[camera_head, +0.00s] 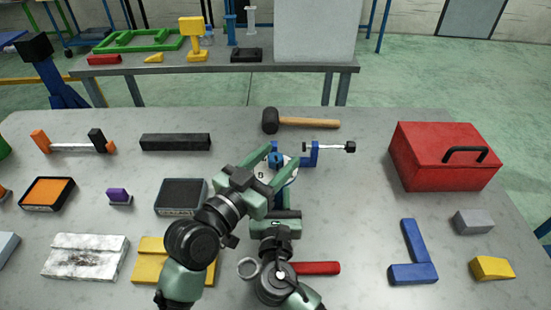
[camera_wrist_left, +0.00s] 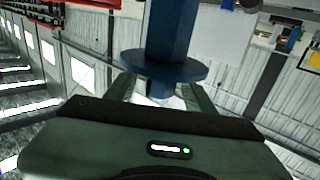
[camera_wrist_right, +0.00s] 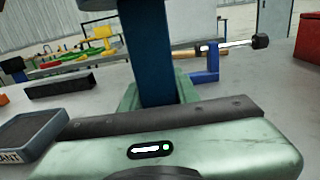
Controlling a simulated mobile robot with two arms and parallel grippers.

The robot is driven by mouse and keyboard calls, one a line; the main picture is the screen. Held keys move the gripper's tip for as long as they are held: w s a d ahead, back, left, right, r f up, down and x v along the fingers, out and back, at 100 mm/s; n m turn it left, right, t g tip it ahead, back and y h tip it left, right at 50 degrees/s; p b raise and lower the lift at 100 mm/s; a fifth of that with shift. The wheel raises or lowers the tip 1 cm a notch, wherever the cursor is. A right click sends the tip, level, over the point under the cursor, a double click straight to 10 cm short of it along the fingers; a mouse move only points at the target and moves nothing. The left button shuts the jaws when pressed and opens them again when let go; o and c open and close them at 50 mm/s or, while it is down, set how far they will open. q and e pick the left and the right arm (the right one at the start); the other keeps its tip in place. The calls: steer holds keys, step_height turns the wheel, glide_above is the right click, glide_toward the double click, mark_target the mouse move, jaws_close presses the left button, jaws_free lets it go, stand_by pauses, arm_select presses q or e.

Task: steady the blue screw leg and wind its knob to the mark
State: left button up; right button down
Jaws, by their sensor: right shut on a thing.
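The blue screw leg stands upright near the middle of the table, mostly hidden by my arms in the head view; its blue top (camera_head: 276,158) shows. A pale disc (camera_head: 262,173) with a dark mark shows beside it. My right gripper (camera_head: 285,195) is shut on the leg's shaft (camera_wrist_right: 150,55), low down. My left gripper (camera_head: 277,165) is higher, its fingers apart on either side of the leg's top. In the left wrist view, a round blue collar (camera_wrist_left: 150,66) and a short stub lie between the fingers; contact cannot be made out.
A blue bracket with a rod (camera_head: 312,153) stands just right of the leg. A mallet (camera_head: 300,123) lies behind, and a red toolbox (camera_head: 445,160) stands right. A red-handled tool (camera_head: 318,268) lies in front. A dark box (camera_head: 181,196) is left.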

arm_select(q)
jaws_close()
steer(key=shift+m+g+h, duration=0.9)
steer(key=shift+h, duration=0.2)
steer(key=shift+o, duration=0.6)
jaws_free()
steer(key=shift+a, duration=0.1)
steer(key=v, duration=1.2)
